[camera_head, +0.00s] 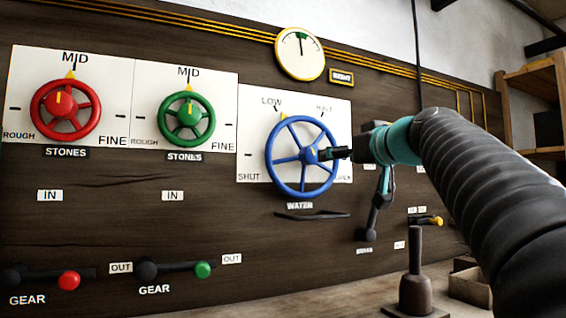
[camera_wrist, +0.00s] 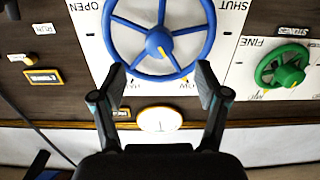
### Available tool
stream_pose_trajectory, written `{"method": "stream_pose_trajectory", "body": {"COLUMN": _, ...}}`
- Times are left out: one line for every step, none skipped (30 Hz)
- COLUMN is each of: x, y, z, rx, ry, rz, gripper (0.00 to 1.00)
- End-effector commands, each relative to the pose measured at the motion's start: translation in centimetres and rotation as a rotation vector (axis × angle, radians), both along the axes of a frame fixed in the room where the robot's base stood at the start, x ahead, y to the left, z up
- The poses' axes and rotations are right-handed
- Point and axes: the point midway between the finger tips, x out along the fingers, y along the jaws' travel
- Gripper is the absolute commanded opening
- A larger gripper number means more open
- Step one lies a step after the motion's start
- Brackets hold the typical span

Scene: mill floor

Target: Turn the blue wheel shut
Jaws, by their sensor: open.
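The blue wheel (camera_head: 303,190) is mounted on a white plate marked SHUT, LOW, HALF and OPEN, above a WATER label. Its yellow marks at hub and rim point up and left, towards LOW. The wheel also shows upside down in the wrist view (camera_wrist: 158,42), its lower rim between my fingers in the picture. My gripper (camera_head: 325,154) is in front of the wheel, by its hub and right side in the head view. In the wrist view my gripper (camera_wrist: 161,75) has its fingers wide apart with nothing held. Whether they touch the wheel, I cannot tell.
A red wheel (camera_head: 66,111) and a green wheel (camera_head: 187,118) are to the left, both at MID. A round gauge (camera_head: 300,54) is above. A dark lever (camera_head: 375,205) is right of the blue wheel. Red and green gear levers are low on the left.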

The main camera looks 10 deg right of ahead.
Motion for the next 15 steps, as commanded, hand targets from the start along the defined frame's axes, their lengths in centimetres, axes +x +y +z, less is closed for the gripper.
{"method": "stream_pose_trajectory", "body": {"x": 0.1, "y": -0.2, "z": 0.6, "rx": -0.004, "ry": -0.017, "rz": 0.002, "gripper": 0.74}}
{"method": "stream_pose_trajectory", "body": {"x": 0.2, "y": -0.1, "z": 0.8, "rx": -0.004, "ry": -0.025, "rz": 0.003, "gripper": 0.74}}
{"method": "stream_pose_trajectory", "body": {"x": 0.4, "y": -0.1, "z": 1.1, "rx": -0.005, "ry": -0.031, "rz": 0.005, "gripper": 0.74}}
{"method": "stream_pose_trajectory", "body": {"x": 0.6, "y": 0.0, "z": 1.2, "rx": -0.006, "ry": -0.033, "rz": 0.008, "gripper": 0.74}}
{"method": "stream_pose_trajectory", "body": {"x": 0.8, "y": 0.1, "z": 1.2, "rx": -0.005, "ry": -0.034, "rz": 0.01, "gripper": 0.74}}
{"method": "stream_pose_trajectory", "body": {"x": 1.1, "y": 0.3, "z": 1.3, "rx": -0.005, "ry": -0.035, "rz": 0.011, "gripper": 0.74}}
{"method": "stream_pose_trajectory", "body": {"x": 1.4, "y": 0.5, "z": 1.3, "rx": -0.005, "ry": -0.034, "rz": 0.013, "gripper": 0.74}}
{"method": "stream_pose_trajectory", "body": {"x": 1.8, "y": 0.7, "z": 1.3, "rx": -0.005, "ry": -0.033, "rz": 0.014, "gripper": 0.74}}
{"method": "stream_pose_trajectory", "body": {"x": 2.4, "y": 1.0, "z": 1.3, "rx": -0.007, "ry": -0.032, "rz": 0.015, "gripper": 0.74}}
{"method": "stream_pose_trajectory", "body": {"x": 2.9, "y": 1.2, "z": 1.3, "rx": -0.006, "ry": -0.032, "rz": 0.015, "gripper": 0.74}}
{"method": "stream_pose_trajectory", "body": {"x": 3.4, "y": 1.4, "z": 1.4, "rx": -0.005, "ry": -0.033, "rz": 0.016, "gripper": 0.74}}
{"method": "stream_pose_trajectory", "body": {"x": 4.1, "y": 1.7, "z": 1.4, "rx": -0.005, "ry": -0.032, "rz": 0.016, "gripper": 0.74}}
{"method": "stream_pose_trajectory", "body": {"x": 4.6, "y": 1.9, "z": 1.4, "rx": -0.005, "ry": -0.032, "rz": 0.016, "gripper": 0.74}}
{"method": "stream_pose_trajectory", "body": {"x": 5.2, "y": 2.0, "z": 1.3, "rx": -0.005, "ry": -0.031, "rz": 0.015, "gripper": 0.74}}
{"method": "stream_pose_trajectory", "body": {"x": 5.8, "y": 2.3, "z": 1.4, "rx": -0.006, "ry": -0.031, "rz": 0.015, "gripper": 0.74}}
